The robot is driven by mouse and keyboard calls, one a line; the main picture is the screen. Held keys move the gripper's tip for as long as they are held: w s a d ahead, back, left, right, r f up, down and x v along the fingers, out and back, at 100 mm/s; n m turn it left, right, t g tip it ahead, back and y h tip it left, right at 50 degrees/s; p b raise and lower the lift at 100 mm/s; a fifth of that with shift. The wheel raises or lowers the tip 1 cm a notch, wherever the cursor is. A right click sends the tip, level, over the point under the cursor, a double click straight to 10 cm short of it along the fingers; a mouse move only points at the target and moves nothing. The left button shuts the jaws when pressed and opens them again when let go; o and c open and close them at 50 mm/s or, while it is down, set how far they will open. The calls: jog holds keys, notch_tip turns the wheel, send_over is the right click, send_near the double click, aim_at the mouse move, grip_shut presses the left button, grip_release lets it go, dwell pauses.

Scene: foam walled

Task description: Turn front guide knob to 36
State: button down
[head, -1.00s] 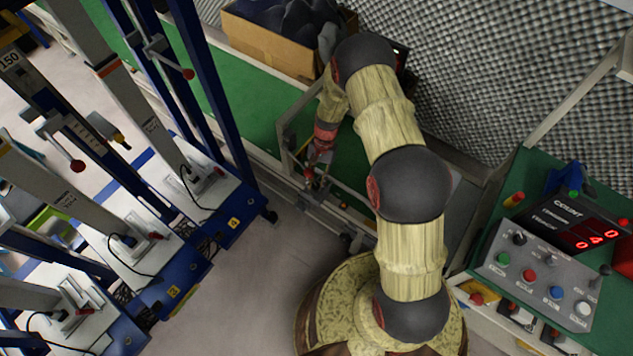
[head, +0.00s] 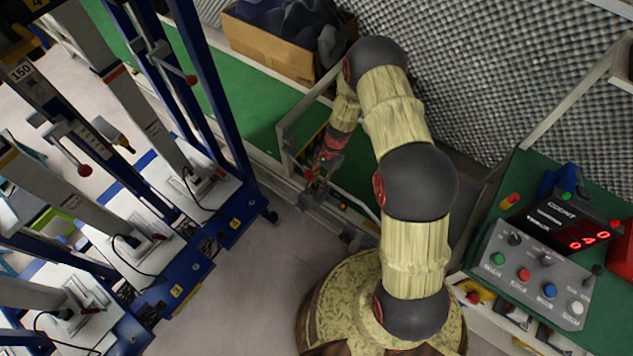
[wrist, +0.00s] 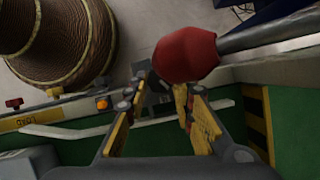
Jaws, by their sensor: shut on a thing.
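In the head view my gripper (head: 317,180) is low at the front rail of the green-topped bench, pointing down. In the wrist view its yellow-padded fingers (wrist: 162,88) are closed in on a small dark part between the tips. This is at the place of the front guide knob, which the fingers mostly hide. No scale or number for the knob is readable. A large red ball on a grey rod (wrist: 186,54) shows close to the camera beside the right fingertip; I cannot tell whether it touches the finger.
A grey control box (head: 537,275) with coloured buttons and a red-digit counter stands at right. A cardboard box (head: 265,47) is on the bench at the back. Blue-framed stands (head: 222,205) fill the left. An orange button (wrist: 102,103) shows left of the fingers.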

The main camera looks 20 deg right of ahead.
jog(key=m+t, duration=0.1)
jog(key=m, duration=0.2)
jog(key=shift+s+m, duration=0.1)
jog(key=shift+m, duration=0.2)
jog(key=shift+m+t, duration=0.8)
jog(key=shift+m, duration=0.7)
jog(key=c, duration=1.6)
grip_release()
jog(key=shift+s, duration=0.1)
jog(key=shift+c, duration=0.2)
jog(key=shift+o, duration=0.7)
jog(key=shift+d+r, duration=0.1)
jog(key=v, duration=1.1)
jog(key=shift+d+r, duration=0.25)
jog(key=shift+r, duration=0.05)
